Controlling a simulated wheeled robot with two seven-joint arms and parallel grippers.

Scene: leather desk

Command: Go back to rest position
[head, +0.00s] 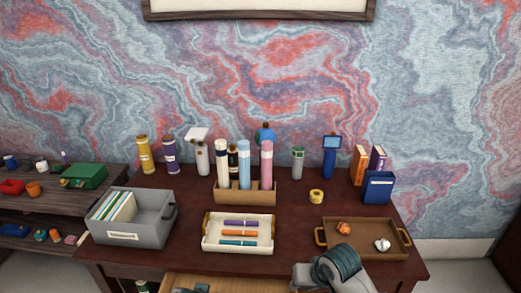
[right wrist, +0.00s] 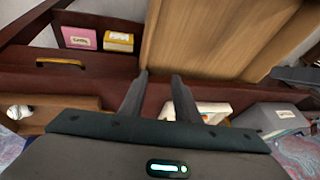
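My right arm comes in at the lower right of the head view, its dark rounded wrist part (head: 337,266) in front of the tan tray. Its fingertips do not show clearly there. In the right wrist view my right gripper (right wrist: 160,76) has its two fingers apart with nothing between them. It is near the desk front, by the wooden drawer (right wrist: 215,35).
The desk (head: 188,205) bears a grey bin (head: 155,232), a cream tray (head: 213,245) with several pens, a brown tray (head: 368,229) with crumpled balls, and bottles in a holder (head: 245,198). The drawer (head: 230,284) sticks out in front. A side shelf (head: 108,180) stands left.

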